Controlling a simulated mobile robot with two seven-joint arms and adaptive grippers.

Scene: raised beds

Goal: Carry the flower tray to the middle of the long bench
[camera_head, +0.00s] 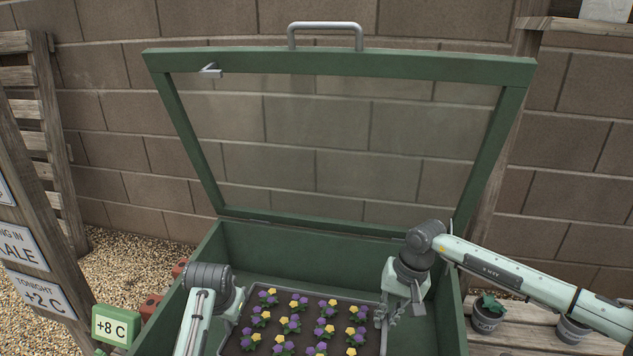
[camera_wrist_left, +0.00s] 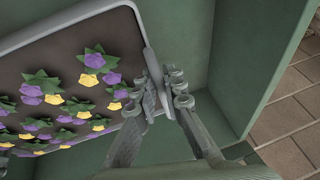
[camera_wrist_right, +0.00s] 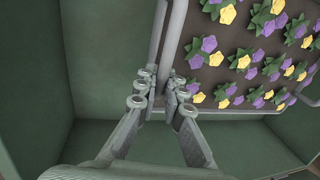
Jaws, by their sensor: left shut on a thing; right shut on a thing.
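The flower tray (camera_head: 248,324) is a dark tray of soil with a grey rim, holding several purple and yellow flowers. It is inside the green cold frame box (camera_head: 290,254) in the head view. My right gripper (camera_head: 385,314) is shut on the tray's right rim; in the right wrist view its fingers (camera_wrist_right: 160,95) close around the rim. My left gripper's fingers (camera_wrist_left: 165,90) are shut on the opposite rim in the left wrist view. The long bench is not clearly identifiable.
The box's glazed lid (camera_head: 340,65) stands open, leaning back towards the block wall (camera_head: 95,130). A +8 C display (camera_head: 116,326) is left of the box. Potted plants (camera_head: 488,313) stand on wooden slats (camera_head: 510,338) at right. Wooden signs (camera_head: 30,245) stand at far left.

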